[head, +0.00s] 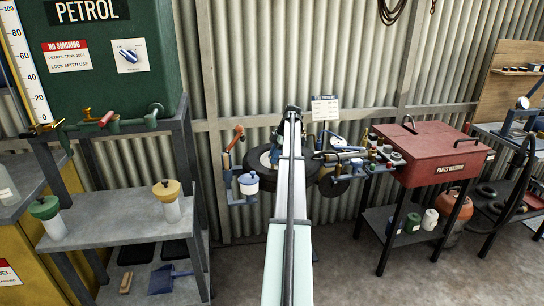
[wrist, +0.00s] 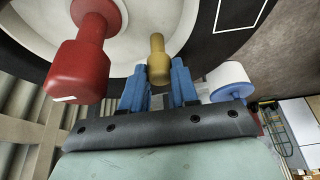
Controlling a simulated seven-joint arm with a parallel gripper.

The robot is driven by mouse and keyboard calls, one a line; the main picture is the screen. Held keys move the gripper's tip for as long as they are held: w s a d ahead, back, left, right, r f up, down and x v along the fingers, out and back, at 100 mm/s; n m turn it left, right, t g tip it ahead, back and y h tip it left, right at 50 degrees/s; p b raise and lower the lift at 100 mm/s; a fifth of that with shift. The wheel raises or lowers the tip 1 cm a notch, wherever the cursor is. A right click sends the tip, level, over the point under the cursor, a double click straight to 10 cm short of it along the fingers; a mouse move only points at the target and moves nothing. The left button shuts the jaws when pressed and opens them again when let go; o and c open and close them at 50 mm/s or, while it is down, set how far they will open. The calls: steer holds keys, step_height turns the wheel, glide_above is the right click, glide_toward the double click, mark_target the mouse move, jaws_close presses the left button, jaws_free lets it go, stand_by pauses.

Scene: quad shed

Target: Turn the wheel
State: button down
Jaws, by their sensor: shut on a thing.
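The wheel (head: 254,163) has a dark tyre and a pale centre, and stands against the corrugated wall, partly hidden behind my arm. In the wrist view its pale face (wrist: 130,48) and black rim (wrist: 215,46) fill the top. A brass-coloured knob (wrist: 157,45) stands out from the pale face. My gripper (wrist: 158,76) has blue fingers on both sides of this knob and is shut on it. A larger red knob (wrist: 78,70) stands to the left, apart from the fingers. In the head view my gripper's fingertips are hidden behind the arm.
A white and blue pot (head: 249,184) and a red-handled crank (head: 236,138) are left of the wheel. A blue gauge and fittings (head: 338,142) sit close right. The red parts washer (head: 430,152) stands further right, a grey shelf (head: 120,228) left. Floor between is clear.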

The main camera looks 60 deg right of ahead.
steer(key=shift+s+d+n+g+y, duration=0.25)
steer(key=shift+s+n, duration=0.3)
steer(key=shift+n, duration=0.4)
steer(key=shift+s+d+n+g+y, duration=0.15)
steer(key=shift+s+n+g, duration=0.3)
steer(key=shift+n, duration=0.5)
steer(key=shift+s+d+n+g, duration=0.25)
steer(key=shift+s+n, duration=0.2)
steer(key=shift+n, duration=0.4)
steer(key=shift+s+d+n+g, duration=0.25)
steer(key=shift+s+n, duration=0.2)
steer(key=shift+n, duration=0.4)
steer(key=c, duration=0.9)
jaws_free()
steer(key=shift+o, duration=0.2)
